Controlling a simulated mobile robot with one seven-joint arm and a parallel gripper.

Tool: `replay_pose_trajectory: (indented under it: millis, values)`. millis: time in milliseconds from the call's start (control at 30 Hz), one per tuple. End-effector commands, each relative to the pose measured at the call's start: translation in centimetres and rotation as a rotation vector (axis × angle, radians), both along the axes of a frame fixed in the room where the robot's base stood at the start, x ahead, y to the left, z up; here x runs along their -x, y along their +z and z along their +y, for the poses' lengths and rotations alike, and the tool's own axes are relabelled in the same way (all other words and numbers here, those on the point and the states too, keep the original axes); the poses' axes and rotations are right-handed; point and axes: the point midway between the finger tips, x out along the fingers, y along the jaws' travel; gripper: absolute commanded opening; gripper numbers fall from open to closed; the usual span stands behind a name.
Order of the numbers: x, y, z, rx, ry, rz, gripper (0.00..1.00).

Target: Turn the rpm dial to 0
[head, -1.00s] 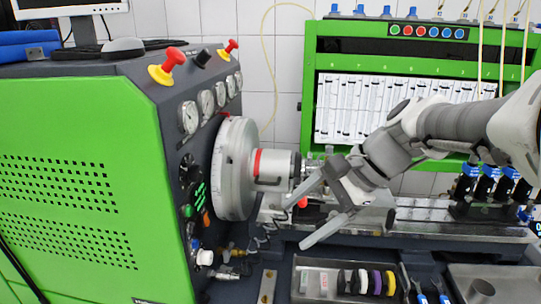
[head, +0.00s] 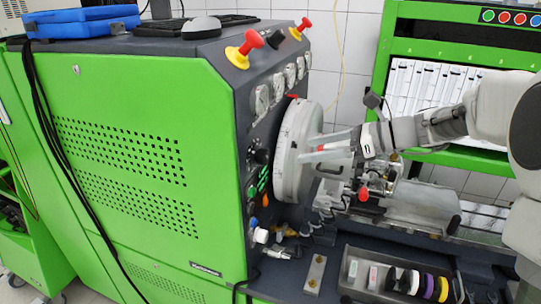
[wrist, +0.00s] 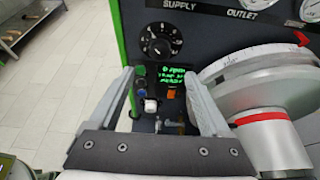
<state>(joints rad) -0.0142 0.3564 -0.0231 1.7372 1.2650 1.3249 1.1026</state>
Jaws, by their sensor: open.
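The round black dial (wrist: 160,40) with white markings sits on the dark panel at the top of the wrist view. I cannot read its setting. In the head view the dial (head: 258,157) shows edge-on, left of the large grey disc. My gripper (head: 306,150) is open and empty, in front of the disc with its fingers pointing left toward the panel. In the wrist view, my gripper (wrist: 157,74) has its fingers apart, tips below the dial and not touching it. A small display with green text (wrist: 174,74) lies below the dial.
The large grey disc (head: 294,165) stands close beside my fingers. Pressure gauges (head: 261,102) line the panel above. Red and yellow knobs (head: 246,45) stand on top. A white knob (wrist: 150,106) sits below the display. A tray of coloured rings (head: 350,270) lies in front.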

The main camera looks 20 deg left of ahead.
Motion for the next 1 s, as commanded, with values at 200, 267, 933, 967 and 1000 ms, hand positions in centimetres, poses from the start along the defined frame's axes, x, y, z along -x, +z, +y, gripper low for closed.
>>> replay_pose_trajectory:
  millis: [200, 267, 933, 967, 1000]
  values:
    - [-0.2, -1.8, 4.7, 0.000, 0.005, 0.002, 0.82]
    - [-0.3, -2.4, 5.8, 0.001, 0.005, 0.002, 0.82]
    - [-0.8, -4.4, 10.6, 0.000, 0.001, -0.002, 0.82]
    - [-0.8, -4.4, 10.6, 0.000, 0.001, -0.002, 0.82]
    - [-0.8, -4.4, 10.6, 0.001, 0.001, -0.002, 0.76]
